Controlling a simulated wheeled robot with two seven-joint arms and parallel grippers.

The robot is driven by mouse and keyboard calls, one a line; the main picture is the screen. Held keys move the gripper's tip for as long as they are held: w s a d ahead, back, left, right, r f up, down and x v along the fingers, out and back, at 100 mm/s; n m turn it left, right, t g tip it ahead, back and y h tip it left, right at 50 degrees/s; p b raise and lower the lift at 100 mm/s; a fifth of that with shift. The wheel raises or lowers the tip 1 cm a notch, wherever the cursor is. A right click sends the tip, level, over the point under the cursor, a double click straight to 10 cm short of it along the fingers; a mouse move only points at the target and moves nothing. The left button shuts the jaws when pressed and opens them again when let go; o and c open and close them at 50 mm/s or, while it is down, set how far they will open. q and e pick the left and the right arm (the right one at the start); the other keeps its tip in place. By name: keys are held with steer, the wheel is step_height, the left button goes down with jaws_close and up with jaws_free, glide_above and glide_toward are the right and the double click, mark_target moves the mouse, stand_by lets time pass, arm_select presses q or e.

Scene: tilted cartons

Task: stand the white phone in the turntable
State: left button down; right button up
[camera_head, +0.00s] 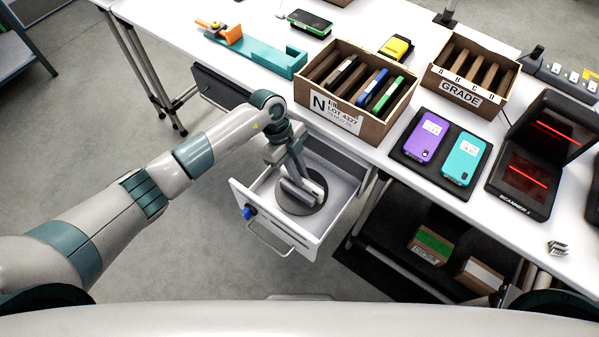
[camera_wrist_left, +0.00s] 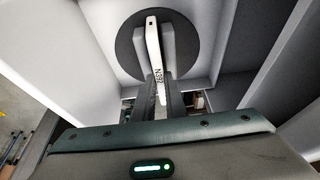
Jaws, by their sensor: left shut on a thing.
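The white phone (camera_wrist_left: 153,48) shows edge-on in the left wrist view, with small dark lettering on its narrow side. My left gripper (camera_head: 298,188) is shut on it, one finger on each side. The turntable (camera_head: 287,207) is a dark round disc on the floor of the open white drawer (camera_head: 276,229); it also shows in the left wrist view (camera_wrist_left: 188,52). In the head view the fingers mostly hide the phone. My right gripper is out of view.
The drawer walls stand close around my left gripper. On the table are a carton (camera_head: 341,118) of phones, a GRADE carton (camera_head: 459,90), a pad with purple (camera_head: 426,137) and teal (camera_head: 463,158) phones, and a scanner (camera_head: 521,183). A teal fixture (camera_head: 268,56) lies behind.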

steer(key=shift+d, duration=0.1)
arm_select(q)
steer(key=c, duration=1.7)
jaws_free()
